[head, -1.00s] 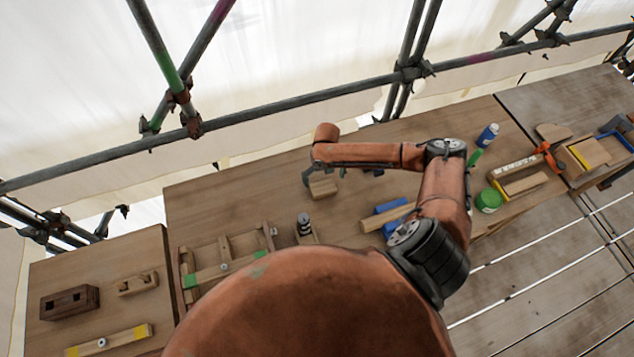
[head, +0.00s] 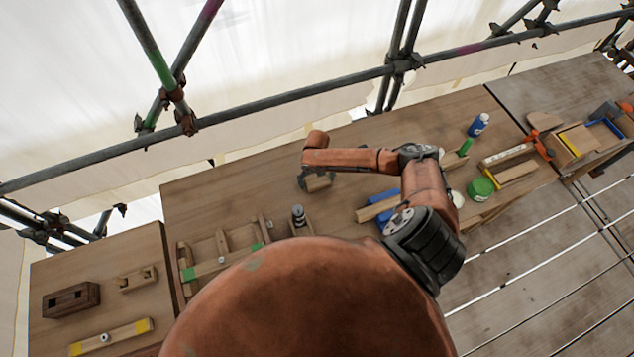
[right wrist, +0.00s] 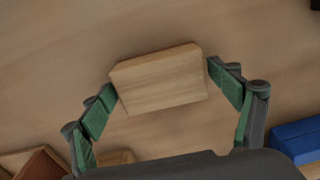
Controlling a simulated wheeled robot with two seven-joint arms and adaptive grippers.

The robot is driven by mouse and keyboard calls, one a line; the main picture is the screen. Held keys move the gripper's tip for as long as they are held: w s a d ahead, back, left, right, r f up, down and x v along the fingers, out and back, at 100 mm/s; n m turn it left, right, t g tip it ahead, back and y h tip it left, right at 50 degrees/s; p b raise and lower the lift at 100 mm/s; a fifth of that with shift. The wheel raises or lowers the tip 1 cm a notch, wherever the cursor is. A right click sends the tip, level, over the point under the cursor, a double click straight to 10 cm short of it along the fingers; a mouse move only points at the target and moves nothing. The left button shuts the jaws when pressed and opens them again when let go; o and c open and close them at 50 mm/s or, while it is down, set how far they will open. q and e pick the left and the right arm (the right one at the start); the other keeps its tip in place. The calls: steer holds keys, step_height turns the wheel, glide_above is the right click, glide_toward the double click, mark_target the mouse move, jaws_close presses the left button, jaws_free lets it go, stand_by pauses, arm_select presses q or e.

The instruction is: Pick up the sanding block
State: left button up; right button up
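A plain light wooden block, which I take for the sanding block (head: 319,184), lies on the wooden bench. In the right wrist view the block (right wrist: 160,80) sits between the green-padded fingertips, slightly tilted. My right gripper (head: 315,179) is low over the block, partly hidden by its own arm. In the right wrist view the gripper (right wrist: 163,84) is spread, one finger close beside each end of the block. Whether the pads touch it is hard to tell. My left gripper is not in view.
Blue pieces with a wooden bar (head: 377,208) lie right of the block. A small dark-topped bottle (head: 298,215) and a wooden frame (head: 222,250) stand nearer. A green tin (head: 481,188) and blue can (head: 478,125) are farther right. The bench (head: 235,190) left of the block is clear.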

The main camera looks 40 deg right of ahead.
steer(key=shift+s, duration=0.1)
steer(key=c, duration=1)
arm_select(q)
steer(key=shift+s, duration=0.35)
arm_select(e)
steer(key=shift+o, duration=0.2)
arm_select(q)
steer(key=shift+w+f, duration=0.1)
arm_select(e)
steer(key=shift+r, duration=0.1)
